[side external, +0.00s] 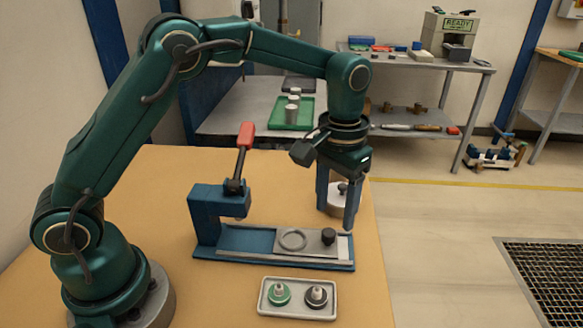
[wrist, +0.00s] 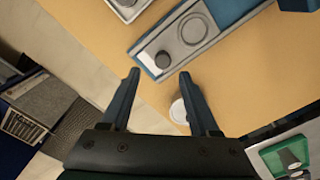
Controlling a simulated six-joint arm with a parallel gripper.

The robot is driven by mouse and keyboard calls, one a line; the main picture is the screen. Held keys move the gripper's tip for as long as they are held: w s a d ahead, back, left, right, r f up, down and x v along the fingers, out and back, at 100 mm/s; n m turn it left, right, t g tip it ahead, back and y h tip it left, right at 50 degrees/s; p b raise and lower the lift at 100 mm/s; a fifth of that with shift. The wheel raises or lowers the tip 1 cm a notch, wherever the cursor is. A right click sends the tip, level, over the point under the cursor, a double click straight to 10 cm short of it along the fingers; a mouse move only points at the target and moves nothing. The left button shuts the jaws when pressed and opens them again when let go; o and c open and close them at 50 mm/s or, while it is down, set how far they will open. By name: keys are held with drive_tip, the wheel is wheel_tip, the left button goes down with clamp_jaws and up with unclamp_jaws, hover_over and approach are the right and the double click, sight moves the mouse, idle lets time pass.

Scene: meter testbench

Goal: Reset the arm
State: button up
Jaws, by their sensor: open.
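My gripper (side external: 337,216) points down above the right end of the blue fixture, its blue fingers spread with nothing between them. In the wrist view my gripper (wrist: 159,74) is also open and empty, with the fixture's black knob (wrist: 162,60) just beyond the fingertips. The blue fixture (side external: 225,240) has a red-handled lever (side external: 245,137) standing up, slightly tilted. Its grey slide plate (side external: 265,243) carries an empty-looking ring seat (side external: 292,239) and the black knob. A round silver piece (side external: 336,208) stands on the table behind the fingers, partly hidden by them.
A small grey tray (side external: 298,306) in front of the fixture holds a green-based part (side external: 279,293) and a black-based part (side external: 316,297). A green tray (side external: 285,120) with metal cylinders sits on a back bench. The table's right edge is close to the fixture.

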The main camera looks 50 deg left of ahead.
drive_tip(key=shift+r, duration=0.2)
drive_tip(key=s+a+r+t, duration=0.2)
drive_tip(key=s+r, duration=0.1)
drive_tip(key=r, duration=0.3)
drive_tip(key=s+a+r+t, duration=0.2)
drive_tip(key=s+r, duration=0.1)
drive_tip(key=r, duration=0.3)
drive_tip(key=s+a+f+t, duration=0.1)
drive_tip(key=s+f, duration=0.4)
drive_tip(key=s, duration=0.6)
drive_tip(key=shift+s+a+t, duration=0.25)
drive_tip(key=shift+a+t, duration=0.05)
drive_tip(key=shift+a, duration=0.55)
